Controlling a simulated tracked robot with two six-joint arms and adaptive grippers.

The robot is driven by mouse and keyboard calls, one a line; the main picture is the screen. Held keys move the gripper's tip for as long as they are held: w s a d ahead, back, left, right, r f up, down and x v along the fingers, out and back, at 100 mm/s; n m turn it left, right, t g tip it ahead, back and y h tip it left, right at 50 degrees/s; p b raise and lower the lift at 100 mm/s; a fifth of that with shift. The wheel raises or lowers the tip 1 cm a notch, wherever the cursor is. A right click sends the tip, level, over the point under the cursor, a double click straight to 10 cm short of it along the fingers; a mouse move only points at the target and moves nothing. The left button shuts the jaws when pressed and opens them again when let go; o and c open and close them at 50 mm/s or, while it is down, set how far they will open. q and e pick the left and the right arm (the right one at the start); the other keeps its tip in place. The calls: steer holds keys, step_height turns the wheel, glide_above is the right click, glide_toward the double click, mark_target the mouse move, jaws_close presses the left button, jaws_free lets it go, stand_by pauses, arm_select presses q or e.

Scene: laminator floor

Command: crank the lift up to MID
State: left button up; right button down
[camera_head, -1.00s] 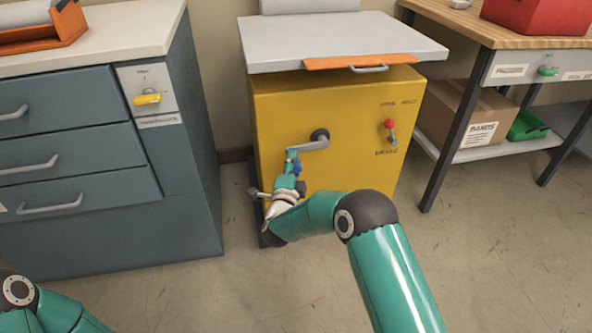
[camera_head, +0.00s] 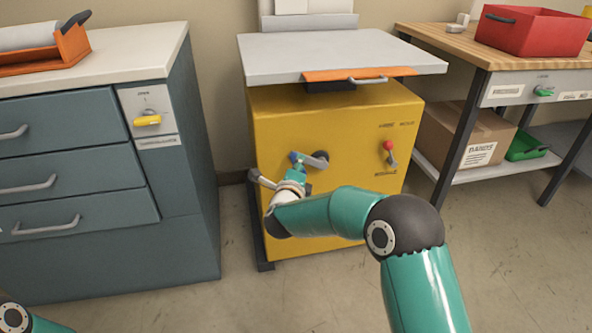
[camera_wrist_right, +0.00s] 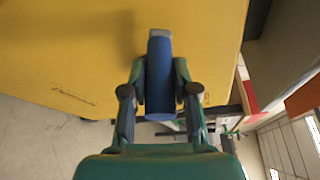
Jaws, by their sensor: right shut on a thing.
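The lift is a yellow cabinet (camera_head: 350,210) with a grey top plate (camera_head: 340,58) and an orange front strip (camera_head: 358,75). A dark support shows in the narrow gap under the plate. The grey crank (camera_head: 312,160) on its front points left from its hub. My right gripper (camera_head: 294,165) is shut on the blue crank handle, which stands between both fingers in the wrist view (camera_wrist_right: 159,75). A lever with a red knob (camera_head: 388,146) sits right of the crank; its label is blurred. My left gripper is out of view.
A blue-grey drawer cabinet (camera_head: 75,160) with a yellow knob (camera_head: 148,120) stands left. A wooden bench (camera_head: 440,42) at right carries a red bin (camera_head: 530,30); a cardboard box (camera_head: 470,135) and green tray (camera_head: 525,145) are underneath. The floor in front is clear.

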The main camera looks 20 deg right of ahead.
steer(key=shift+d+r, duration=0.1)
steer(key=shift+d, duration=0.25)
steer(key=c, duration=0.9)
jaws_free()
steer(key=shift+a, duration=0.15)
steer(key=shift+a, duration=0.1)
steer(key=shift+s+a, duration=0.15)
steer(key=shift+s, duration=0.1)
steer(key=v, duration=1.1)
steer(key=shift+s, duration=0.15)
